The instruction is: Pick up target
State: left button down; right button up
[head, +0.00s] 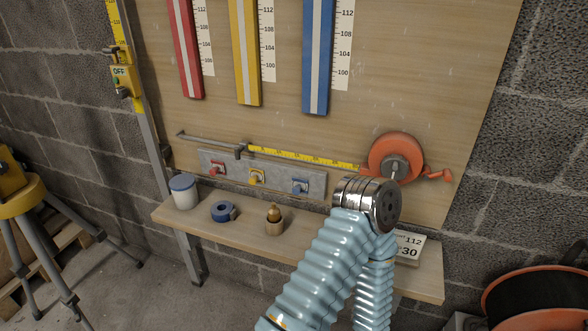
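No object in view can be read clearly as the target. On the wooden shelf (340,262) stand a white jar with blue lid (184,191), a blue ring-shaped roll (223,212) and a brass pointed piece (274,220). No gripper fingers show in the head view.
An orange reel (397,150) with a yellow tape (305,157) is on the board, above a grey plate (262,176) with red, yellow and blue knobs. Red, yellow and blue strips hang above. A yellow-topped tripod (22,197) stands left; a black-and-orange drum (535,295) lower right.

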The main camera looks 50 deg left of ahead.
aim_at(255, 175)
jog(key=u, duration=2.1)
